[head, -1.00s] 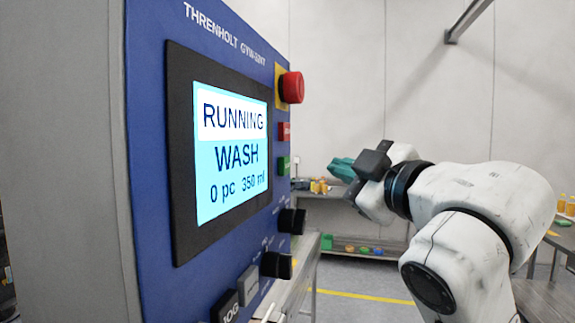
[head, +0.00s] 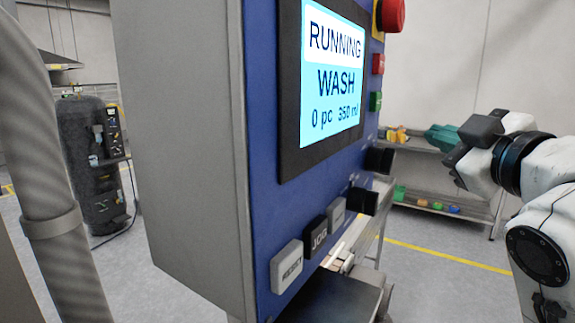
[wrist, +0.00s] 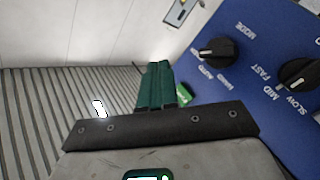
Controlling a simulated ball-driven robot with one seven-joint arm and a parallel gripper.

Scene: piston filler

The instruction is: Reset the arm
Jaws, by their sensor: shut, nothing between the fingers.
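My gripper (head: 455,160) is at the right in the head view, to the right of the blue control panel (head: 262,150) and apart from it. In the wrist view its green fingers (wrist: 155,87) are together with nothing between them. My white arm (head: 550,190) runs to the right edge. The panel's screen (head: 333,70) reads RUNNING, WASH, 0 pc 350 ml. The wrist view shows the panel (wrist: 255,70) at right with knobs marked MODE and SLOW, MID, FAST.
The panel carries a red button (head: 391,14), a JOG button (head: 316,237), a RESET button (head: 287,266) and black knobs (head: 363,200). A grey pipe (head: 45,170) stands at left. A shelf table (head: 430,185) stands behind my gripper, with floor between.

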